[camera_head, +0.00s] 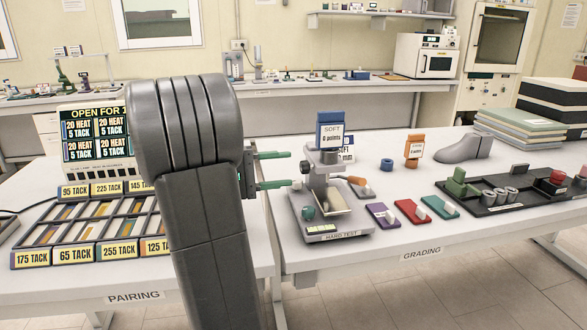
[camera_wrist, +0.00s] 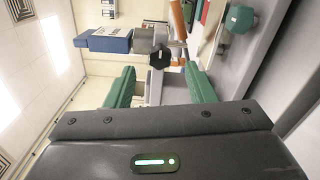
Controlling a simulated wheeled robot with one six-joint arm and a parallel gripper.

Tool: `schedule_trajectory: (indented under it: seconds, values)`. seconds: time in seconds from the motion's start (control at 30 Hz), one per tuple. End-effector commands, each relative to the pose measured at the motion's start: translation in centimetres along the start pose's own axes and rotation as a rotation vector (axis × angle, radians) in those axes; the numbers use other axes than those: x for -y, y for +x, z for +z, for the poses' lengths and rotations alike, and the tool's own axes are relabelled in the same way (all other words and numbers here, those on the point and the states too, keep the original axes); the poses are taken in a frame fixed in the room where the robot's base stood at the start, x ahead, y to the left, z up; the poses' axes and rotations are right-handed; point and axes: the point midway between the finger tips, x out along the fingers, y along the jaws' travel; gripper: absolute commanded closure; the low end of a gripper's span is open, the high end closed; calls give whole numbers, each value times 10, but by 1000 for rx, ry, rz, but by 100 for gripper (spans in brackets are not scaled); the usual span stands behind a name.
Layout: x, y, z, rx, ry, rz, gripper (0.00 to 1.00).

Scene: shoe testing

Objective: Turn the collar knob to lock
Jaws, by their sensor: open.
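The hardness tester (camera_head: 330,228), labelled HARD TEST, stands on the right-hand table with a blue block marked SOFT (camera_head: 330,130) on top. The blue block shows at the upper left in the wrist view (camera_wrist: 108,41). A black lobed knob (camera_wrist: 160,56) faces me on the tester's grey collar. My gripper (camera_head: 289,169) is left of the tester's head, its two green fingers pointing at it. In the wrist view my gripper (camera_wrist: 158,76) is open and empty, with the knob ahead between the fingertips and apparently not touched. I cannot read the knob's lock state.
A teal knob (camera_head: 308,212) sits low on the tester, and an orange-handled part (camera_head: 358,182) is at its right. Purple, red and teal pads (camera_head: 412,211) lie right of it. A black tray (camera_head: 510,194) and a grey shoe form (camera_head: 464,148) stand farther right.

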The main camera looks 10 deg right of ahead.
Motion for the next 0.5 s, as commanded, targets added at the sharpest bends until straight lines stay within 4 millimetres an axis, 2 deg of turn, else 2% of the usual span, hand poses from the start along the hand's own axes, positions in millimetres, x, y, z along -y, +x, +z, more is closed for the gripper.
schedule_trajectory:
  seconds: [0.1, 0.3, 0.5]
  values:
    - [0, -28, -1, -6, 0, 1, 51]
    - [0, -68, 0, -3, 0, 0, 51]
    - [0, -91, 0, -1, 0, 0, 51]
